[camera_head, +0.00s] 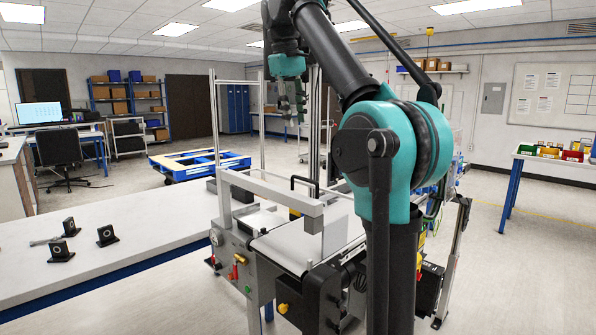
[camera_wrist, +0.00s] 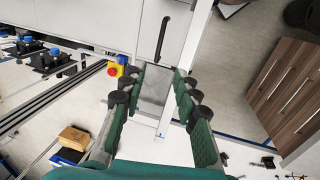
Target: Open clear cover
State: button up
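The clear cover is hard to make out in the head view; its black handle (camera_head: 305,190) stands up from the conveyor machine, behind the grey crossbar. In the wrist view the handle (camera_wrist: 162,38) lies ahead of my fingers, over a pale panel that seems to be the cover (camera_wrist: 185,45). I cannot tell the cover's exact edges. My gripper (camera_head: 291,112) hangs above the machine with its fingers downward, higher in the picture than the handle. In the wrist view my gripper (camera_wrist: 160,78) has its green fingers apart, with nothing held between them and the handle apart from them.
The conveyor's grey crossbar (camera_head: 270,193) and upright metal posts (camera_head: 214,130) stand close around the machine. A red and yellow button box (camera_wrist: 116,70) is left of my fingers. A white table (camera_head: 120,255) with small black brackets (camera_head: 107,236) is at the left.

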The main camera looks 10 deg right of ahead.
aim_at(303, 179)
jog(key=d+f, duration=0.1)
jog(key=f, duration=0.4)
jog(key=w+f, duration=0.1)
jog(key=f, duration=0.5)
jog(key=w+d+f, duration=0.1)
jog(key=f, duration=0.4)
jog(key=shift+d+f, duration=0.15)
jog(key=shift+d, duration=0.15)
jog(key=shift+c, duration=0.4)
grip_shut()
